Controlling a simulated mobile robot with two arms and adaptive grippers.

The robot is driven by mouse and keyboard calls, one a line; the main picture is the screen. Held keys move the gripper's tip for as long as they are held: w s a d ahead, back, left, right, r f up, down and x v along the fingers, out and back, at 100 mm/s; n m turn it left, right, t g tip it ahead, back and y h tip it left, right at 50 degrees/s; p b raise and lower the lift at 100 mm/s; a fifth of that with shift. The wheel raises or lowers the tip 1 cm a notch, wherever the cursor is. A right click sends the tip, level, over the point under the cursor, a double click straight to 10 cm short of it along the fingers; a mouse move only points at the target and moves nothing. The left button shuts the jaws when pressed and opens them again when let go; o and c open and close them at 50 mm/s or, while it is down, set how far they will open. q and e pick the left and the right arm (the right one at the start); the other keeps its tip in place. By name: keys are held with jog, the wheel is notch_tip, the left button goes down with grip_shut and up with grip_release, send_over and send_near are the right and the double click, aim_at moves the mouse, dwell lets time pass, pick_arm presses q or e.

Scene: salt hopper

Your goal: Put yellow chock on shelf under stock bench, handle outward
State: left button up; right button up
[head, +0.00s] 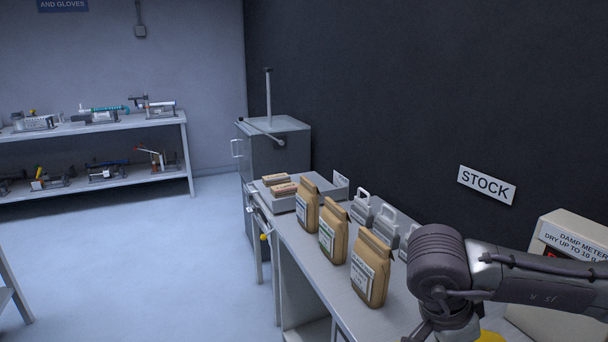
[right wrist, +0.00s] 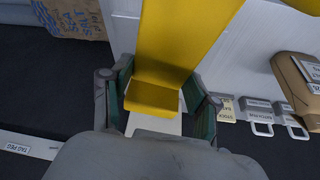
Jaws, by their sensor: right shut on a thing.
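The yellow chock (right wrist: 185,45) fills the upper middle of the right wrist view, with a long flat face and a small block-like step at its near end. My right gripper (right wrist: 155,95) is shut on this near end, one green-padded finger on each side. In the head view a small yellow patch (head: 490,337), apparently the chock, shows at the bottom edge below my right arm; the fingers are hidden there. The stock bench (head: 325,277) runs along the dark wall. Its open underside shows a pale surface (head: 315,331) low down, mostly cut off. My left gripper is out of view.
Brown paper bags (head: 332,230) stand along the bench, with grey handled items (head: 360,208) behind. A damp meter (head: 575,237) is at the right. A grey tray (head: 283,203) and cabinet (head: 273,160) are at the far end. The floor left of the bench is clear.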

jog(key=a+r+n+t, duration=0.1)
jog(key=n, duration=0.2)
jog(key=a+r+n+t+y+p, duration=0.1)
jog(key=r+n, duration=0.1)
jog(key=n, duration=0.1)
jog(key=a+r+n+t+y, duration=0.1)
jog(key=r+n, duration=0.1)
jog(key=n, duration=0.1)
jog(key=shift+w+a+r, duration=0.1)
jog(key=shift+w+a, duration=0.1)
jog(key=shift+a, duration=0.2)
jog(key=n, duration=0.1)
jog(key=a+r+n+y, duration=0.1)
jog(key=n, duration=0.1)
jog(key=shift+a+r+p, duration=0.15)
jog(key=shift+r+p, duration=0.05)
jog(key=shift+p, duration=0.15)
jog(key=shift+f, duration=0.1)
